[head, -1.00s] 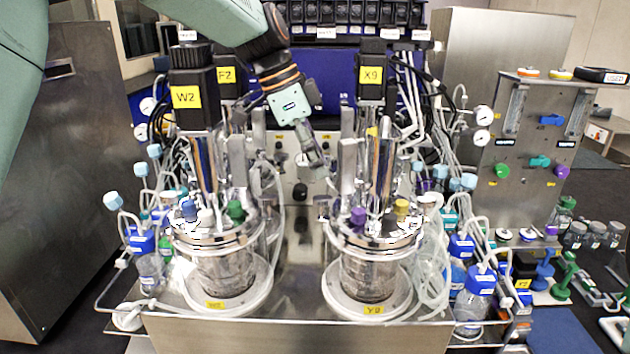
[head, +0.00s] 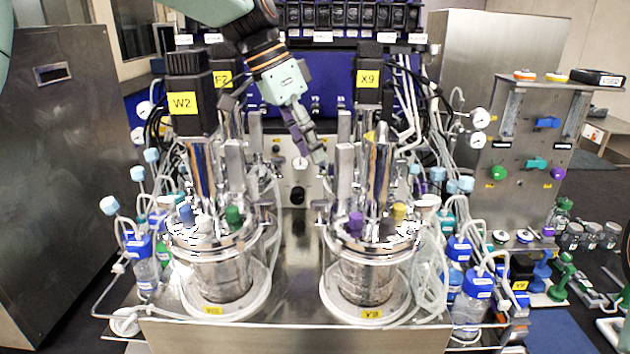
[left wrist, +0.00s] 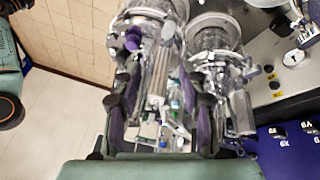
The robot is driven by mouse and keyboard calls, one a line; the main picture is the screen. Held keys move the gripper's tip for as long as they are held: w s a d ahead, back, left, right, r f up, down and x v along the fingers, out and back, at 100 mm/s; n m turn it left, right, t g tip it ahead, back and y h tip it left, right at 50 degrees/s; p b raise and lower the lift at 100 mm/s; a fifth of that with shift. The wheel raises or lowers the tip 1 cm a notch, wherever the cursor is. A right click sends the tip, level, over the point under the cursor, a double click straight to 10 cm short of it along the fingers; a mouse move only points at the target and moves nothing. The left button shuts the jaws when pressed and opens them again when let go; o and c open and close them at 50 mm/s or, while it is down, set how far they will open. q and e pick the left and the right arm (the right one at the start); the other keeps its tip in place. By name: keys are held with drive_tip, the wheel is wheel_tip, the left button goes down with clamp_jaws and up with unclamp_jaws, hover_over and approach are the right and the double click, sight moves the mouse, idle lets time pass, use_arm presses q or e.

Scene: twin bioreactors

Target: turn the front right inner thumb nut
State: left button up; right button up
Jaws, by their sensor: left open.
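The right-hand bioreactor vessel (head: 368,275) stands on the steel bench, with a purple cap (head: 355,223) and a yellow cap (head: 399,211) on its shiny head plate. The front right inner thumb nut cannot be told apart among the metal fittings there. My left gripper (head: 316,155) is open and empty. It hangs tilted down to the right between the two reactors, above and behind the right vessel's lid in the picture. In the left wrist view, its two purple-padded fingers (left wrist: 160,75) stand apart, with reactor metalwork beyond them. My right gripper does not show.
The left-hand vessel (head: 222,280) stands beside it, under the motor marked W2 (head: 192,103). The motor marked X9 (head: 368,85) and tall metal tubes rise close to my left gripper. Clear hoses and bottles (head: 472,300) crowd the right side. Bare steel lies between the vessels.

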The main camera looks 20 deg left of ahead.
sight(319, 202)
use_arm(q)
drive_tip(key=f+n, duration=0.3)
drive_tip(key=n, duration=0.7)
drive_tip(key=f+n, duration=0.3)
drive_tip(key=n, duration=0.8)
drive_tip(key=d+f+n+p, duration=0.1)
drive_tip(key=f+n, duration=0.2)
drive_tip(key=n, duration=0.7)
drive_tip(key=shift+w+n, duration=0.3)
drive_tip(key=shift+w, duration=0.05)
drive_tip(key=shift+w+f, duration=0.1)
drive_tip(key=shift+f, duration=0.35)
